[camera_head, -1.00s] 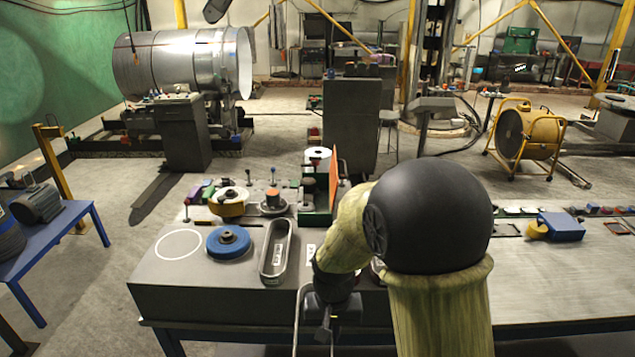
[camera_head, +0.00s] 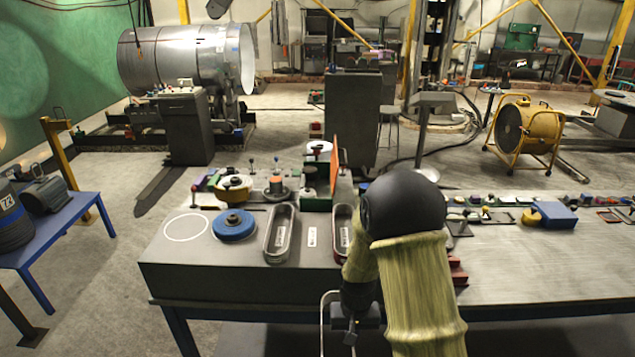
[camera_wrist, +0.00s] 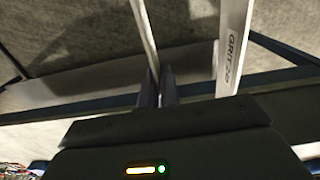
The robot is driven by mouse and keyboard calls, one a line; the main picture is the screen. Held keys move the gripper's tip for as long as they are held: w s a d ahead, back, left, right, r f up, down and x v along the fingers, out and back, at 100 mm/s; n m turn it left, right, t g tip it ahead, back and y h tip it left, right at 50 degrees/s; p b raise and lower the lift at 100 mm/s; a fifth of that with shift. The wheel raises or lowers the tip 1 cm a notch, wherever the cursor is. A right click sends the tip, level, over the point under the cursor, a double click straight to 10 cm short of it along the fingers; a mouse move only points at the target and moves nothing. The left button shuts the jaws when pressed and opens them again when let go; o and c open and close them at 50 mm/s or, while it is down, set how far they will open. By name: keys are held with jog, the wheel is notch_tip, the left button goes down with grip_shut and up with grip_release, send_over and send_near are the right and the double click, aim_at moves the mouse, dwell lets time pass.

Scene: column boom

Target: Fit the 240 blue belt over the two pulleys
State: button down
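My gripper (camera_wrist: 158,88) has its two dark fingers close together on one strand of a pale belt (camera_wrist: 231,45) in the wrist view. The other strand, with "GRIT" and partly cut-off digits printed on it, runs apart at the right. The belt's blue colour does not show. In the head view, the belt (camera_head: 323,318) hangs as a thin loop in front of the table's front edge, beside my gripper. Two pulleys cannot be surely told.
An upright orange panel (camera_head: 334,163) stands behind. A blue box (camera_head: 556,215) is at right; my arm hides part of the table.

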jog(key=w+d+f, duration=0.1)
jog(key=d+f, duration=0.4)
jog(key=f, duration=0.6)
jog(key=shift+w+d, duration=0.15)
jog(key=shift+d, duration=0.25)
